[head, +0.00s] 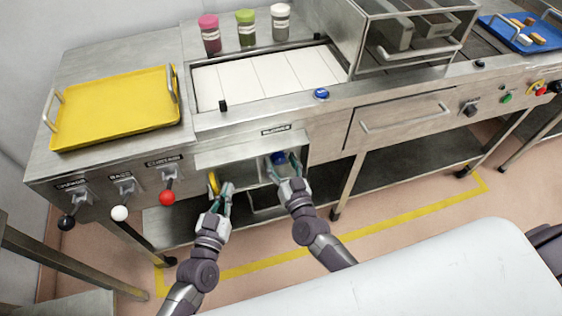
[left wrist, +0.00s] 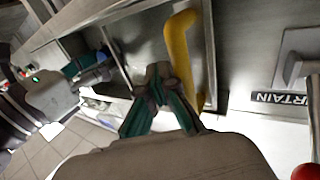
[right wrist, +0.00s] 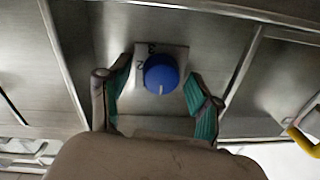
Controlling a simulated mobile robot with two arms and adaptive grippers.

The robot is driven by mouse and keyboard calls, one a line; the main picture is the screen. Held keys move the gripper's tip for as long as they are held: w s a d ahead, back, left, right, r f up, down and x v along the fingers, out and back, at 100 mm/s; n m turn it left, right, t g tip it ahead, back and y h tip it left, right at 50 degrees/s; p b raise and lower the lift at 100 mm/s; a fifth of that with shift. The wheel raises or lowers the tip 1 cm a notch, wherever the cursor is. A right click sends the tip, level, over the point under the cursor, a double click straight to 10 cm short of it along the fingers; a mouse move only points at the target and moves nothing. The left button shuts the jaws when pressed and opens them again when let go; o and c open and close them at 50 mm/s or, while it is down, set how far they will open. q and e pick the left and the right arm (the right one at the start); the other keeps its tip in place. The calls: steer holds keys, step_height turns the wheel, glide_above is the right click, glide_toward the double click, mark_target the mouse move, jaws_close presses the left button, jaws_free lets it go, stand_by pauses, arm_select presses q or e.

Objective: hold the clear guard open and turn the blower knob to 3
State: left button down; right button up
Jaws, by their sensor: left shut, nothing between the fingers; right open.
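The blower knob (head: 278,158) is blue and sits in a recess under the counter, below a label strip. In the right wrist view the knob (right wrist: 160,73) is in front of a plate with a 3 above it and a 2 to its left; its white mark points down. My right gripper (head: 284,168) is open, with its fingers (right wrist: 155,103) either side of the knob; contact cannot be told. The guard's yellow handle (head: 213,182) is at the recess's left end. My left gripper (head: 227,190) is shut and empty beside the handle (left wrist: 181,55). The clear pane is hard to make out.
Black, white and red levers (head: 167,197) stick out at the left of the front. A yellow tray (head: 115,108) and several jars (head: 246,27) stand on the counter. A blue button (head: 321,93) is on the counter edge. Floor in front is open.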

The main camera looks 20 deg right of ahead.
steer(key=shift+w, duration=0.1)
steer(key=c, duration=1.2)
steer(key=shift+o, duration=0.2)
